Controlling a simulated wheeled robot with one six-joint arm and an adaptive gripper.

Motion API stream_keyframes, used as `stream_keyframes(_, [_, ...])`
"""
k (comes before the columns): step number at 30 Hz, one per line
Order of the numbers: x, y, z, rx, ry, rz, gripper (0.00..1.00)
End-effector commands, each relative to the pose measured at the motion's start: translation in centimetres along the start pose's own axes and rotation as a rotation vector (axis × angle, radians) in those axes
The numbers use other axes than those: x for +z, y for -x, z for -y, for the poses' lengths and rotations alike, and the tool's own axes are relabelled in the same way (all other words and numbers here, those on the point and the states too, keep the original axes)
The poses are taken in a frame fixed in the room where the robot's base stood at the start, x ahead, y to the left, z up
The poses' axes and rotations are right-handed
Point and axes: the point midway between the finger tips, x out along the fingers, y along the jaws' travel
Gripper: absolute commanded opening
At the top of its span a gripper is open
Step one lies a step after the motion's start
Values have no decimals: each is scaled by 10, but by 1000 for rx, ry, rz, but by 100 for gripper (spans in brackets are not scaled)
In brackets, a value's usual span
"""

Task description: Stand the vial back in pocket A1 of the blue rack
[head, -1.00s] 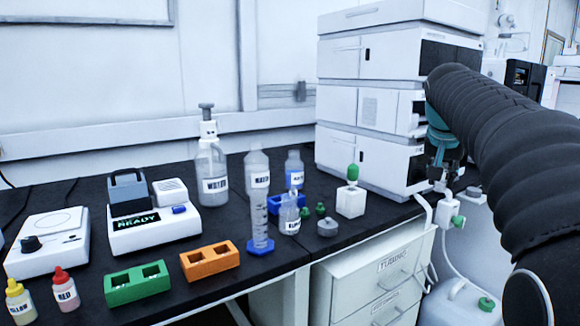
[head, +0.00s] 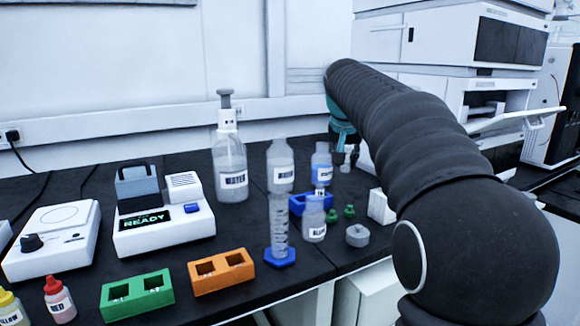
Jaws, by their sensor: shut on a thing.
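The blue rack (head: 297,206) stands at the back of the bench, mostly hidden behind bottles and a measuring cylinder. Its pockets and the A1 mark cannot be made out. My gripper (head: 346,154) is at the back of the bench, right of and behind the rack, pointing down and partly hidden by my arm. It is shut on a small pale vial (head: 347,163), of which little shows. The vial appears apart from the rack.
Close around the rack stand a measuring cylinder (head: 279,225), a small bottle (head: 314,222), a blue-labelled bottle (head: 321,165) and green caps (head: 349,211). A green block (head: 137,294) and an orange block (head: 221,272) lie in front. The instrument stack (head: 440,42) is at right, with an open front.

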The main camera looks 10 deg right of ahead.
Motion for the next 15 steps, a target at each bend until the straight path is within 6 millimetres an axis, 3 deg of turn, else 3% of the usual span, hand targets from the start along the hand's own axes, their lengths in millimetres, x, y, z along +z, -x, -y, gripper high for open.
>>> stream_keyframes(3, [5, -16, 47, -40, 62, 2, 0])
stream_keyframes(7, [12, -28, 85, -73, 111, 1, 0])
stream_keyframes(10, [16, -33, 103, -89, 133, 0, 0])
stream_keyframes(15, [20, -37, 112, -97, 144, 0, 0])
